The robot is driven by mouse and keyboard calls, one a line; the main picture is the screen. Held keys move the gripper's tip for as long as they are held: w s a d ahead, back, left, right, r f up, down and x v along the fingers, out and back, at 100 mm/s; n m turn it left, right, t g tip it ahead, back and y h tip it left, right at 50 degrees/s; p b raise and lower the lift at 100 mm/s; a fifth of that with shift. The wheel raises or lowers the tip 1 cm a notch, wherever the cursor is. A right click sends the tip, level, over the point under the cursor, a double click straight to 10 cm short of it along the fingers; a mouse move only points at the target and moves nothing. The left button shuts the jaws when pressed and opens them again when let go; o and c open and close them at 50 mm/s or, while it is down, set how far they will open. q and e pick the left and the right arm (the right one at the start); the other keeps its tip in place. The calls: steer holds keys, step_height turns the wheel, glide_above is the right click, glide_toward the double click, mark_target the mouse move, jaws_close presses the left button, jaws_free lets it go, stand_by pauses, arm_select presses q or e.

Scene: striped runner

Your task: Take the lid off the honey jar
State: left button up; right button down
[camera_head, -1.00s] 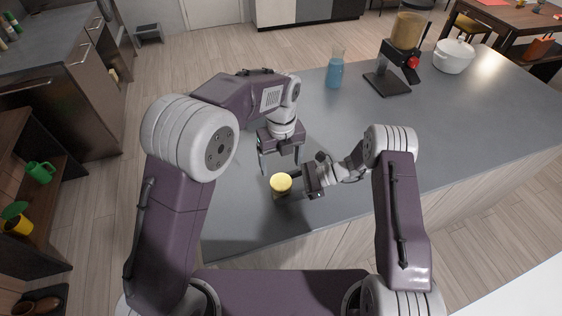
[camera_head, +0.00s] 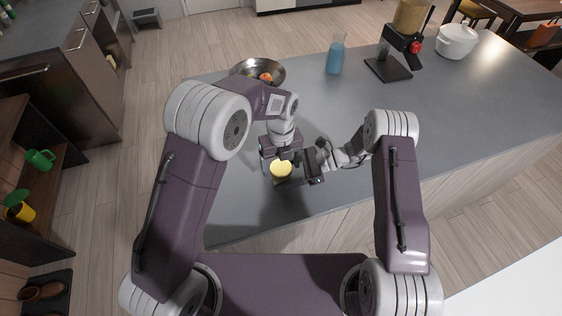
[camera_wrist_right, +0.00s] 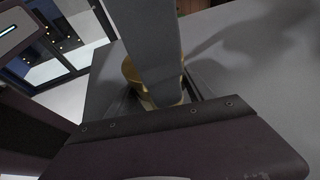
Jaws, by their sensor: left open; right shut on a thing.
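The honey jar (camera_head: 283,181) stands on the grey counter, with its pale yellow lid (camera_head: 281,168) on top. My right gripper (camera_head: 296,175) is shut on the jar from its right side. In the right wrist view the jar (camera_wrist_right: 131,72) is golden and mostly hidden behind a grey finger. My left gripper (camera_head: 277,158) is open, just behind and above the lid, pointing down. Its fingertips are partly hidden, so I cannot tell whether they touch the lid.
The counter (camera_head: 440,110) is clear to the right.

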arm_select(q)
steer(key=c, duration=1.5)
steer(key=n, duration=1.3)
steer(key=shift+n, duration=0.4)
steer(key=n, duration=0.6)
steer(key=shift+r, duration=0.1)
steer(key=n, duration=0.9)
steer(key=shift+n, duration=0.3)
steer(key=n, duration=1.8)
steer(key=shift+w+r+n, duration=0.1)
steer(key=shift+n, duration=0.3)
steer(key=n, duration=0.5)
steer(key=shift+n, duration=0.4)
steer(key=shift+r, duration=0.15)
steer(key=shift+r, duration=0.95)
